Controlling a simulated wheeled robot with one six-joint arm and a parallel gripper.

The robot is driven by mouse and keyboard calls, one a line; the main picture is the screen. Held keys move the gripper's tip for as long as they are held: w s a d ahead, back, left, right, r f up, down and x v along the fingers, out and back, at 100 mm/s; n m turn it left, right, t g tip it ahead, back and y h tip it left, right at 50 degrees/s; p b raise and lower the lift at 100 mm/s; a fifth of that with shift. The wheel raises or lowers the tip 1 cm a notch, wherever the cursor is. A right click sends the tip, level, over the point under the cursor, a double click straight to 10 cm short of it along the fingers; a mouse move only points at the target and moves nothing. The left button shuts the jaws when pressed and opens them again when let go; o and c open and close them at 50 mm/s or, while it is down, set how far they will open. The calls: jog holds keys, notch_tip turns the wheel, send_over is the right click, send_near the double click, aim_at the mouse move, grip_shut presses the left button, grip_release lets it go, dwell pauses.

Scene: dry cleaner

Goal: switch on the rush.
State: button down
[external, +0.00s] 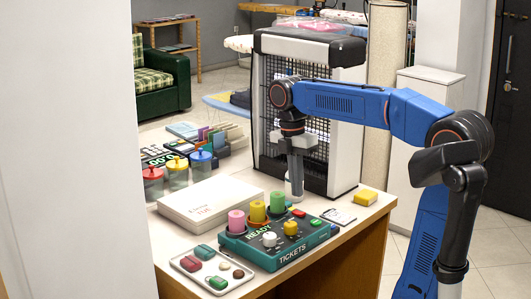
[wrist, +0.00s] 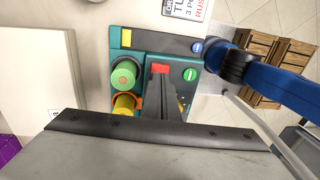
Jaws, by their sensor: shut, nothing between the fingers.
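The teal ticket box (external: 275,257) stands on the counter with "READY" and "TICKETS" lettering. It carries pink, yellow and green cylinders, a white knob (external: 270,239) and a yellow knob (external: 291,228). I cannot read which control is the rush. My gripper (external: 297,193) is shut and empty, pointing down over the box's far side, close to the red piece. Its fingers hide part of the box in the wrist view.
A white box (external: 208,203) lies left of the ticket box, and a small tray (external: 240,281) of coloured pieces is in front. A black-grille unit (external: 262,110) stands close behind my gripper. A yellow block (external: 366,197) and a card (external: 338,216) lie to the right.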

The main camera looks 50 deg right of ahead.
aim_at(303, 213)
notch_tip(303, 213, up, 10)
jog(key=w, duration=0.1)
jog(key=shift+f, duration=0.25)
jog(key=shift+s, duration=0.7)
jog(key=f, duration=0.4)
jog(key=s+f, duration=0.1)
jog(key=f, duration=0.9)
jog(key=shift+s, duration=0.35)
